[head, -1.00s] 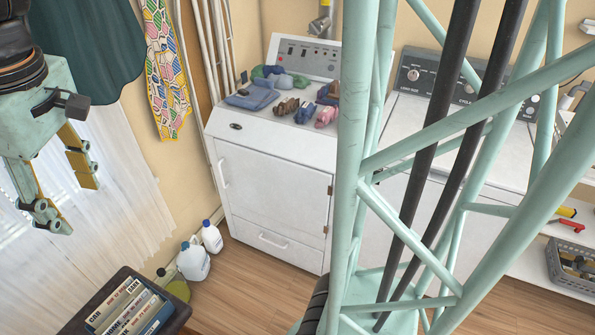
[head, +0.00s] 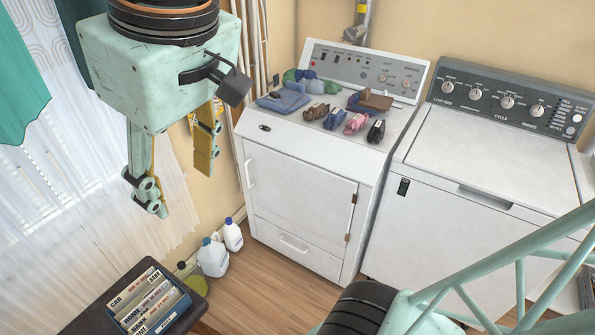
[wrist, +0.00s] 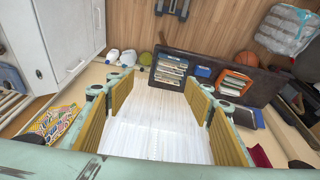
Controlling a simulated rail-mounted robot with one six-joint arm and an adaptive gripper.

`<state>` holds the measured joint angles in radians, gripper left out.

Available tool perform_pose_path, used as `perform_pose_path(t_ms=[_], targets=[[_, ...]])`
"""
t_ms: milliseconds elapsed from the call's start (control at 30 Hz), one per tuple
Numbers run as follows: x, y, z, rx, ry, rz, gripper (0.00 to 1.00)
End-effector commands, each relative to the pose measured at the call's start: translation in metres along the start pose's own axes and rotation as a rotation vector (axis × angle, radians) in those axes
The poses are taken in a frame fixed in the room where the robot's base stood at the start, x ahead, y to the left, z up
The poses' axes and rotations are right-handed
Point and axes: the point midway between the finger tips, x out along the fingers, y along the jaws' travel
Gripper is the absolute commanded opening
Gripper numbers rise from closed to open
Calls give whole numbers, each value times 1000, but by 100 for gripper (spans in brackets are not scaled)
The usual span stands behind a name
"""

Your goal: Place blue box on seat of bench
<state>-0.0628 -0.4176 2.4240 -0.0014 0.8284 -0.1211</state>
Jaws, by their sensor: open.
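A blue box (head: 171,316) with labelled folders standing upright in it sits on a dark wooden top (head: 88,323) at the lower left of the head view. In the wrist view, a folder-filled box (wrist: 170,68) stands near the left end of that dark top (wrist: 215,62). I cannot tell whether this top is the bench seat. My gripper (head: 177,187) hangs above and behind the box, open and empty. In the wrist view, my gripper (wrist: 160,90) has its fingers wide apart, with only pale curtain between them.
An orange box (wrist: 238,82) and a small blue item (wrist: 203,72) share the dark top. White bottles (head: 214,257) stand on the floor beside it. A white dryer (head: 300,200) and a washer (head: 480,150) stand to the right, small items on the dryer.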

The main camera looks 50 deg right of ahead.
Motion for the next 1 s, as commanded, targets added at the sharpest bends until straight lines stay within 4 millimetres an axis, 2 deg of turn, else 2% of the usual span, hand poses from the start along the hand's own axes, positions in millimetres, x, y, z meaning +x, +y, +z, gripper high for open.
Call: perform_pose_path(t_ms=[300, 500, 700, 1000], targets=[[-18, 3, 53, 116, 23, 11, 48], [-24, 4, 75, 169, 30, 17, 48], [-24, 5, 82, 190, 29, 19, 48], [-24, 5, 82, 189, 27, 19, 48]])
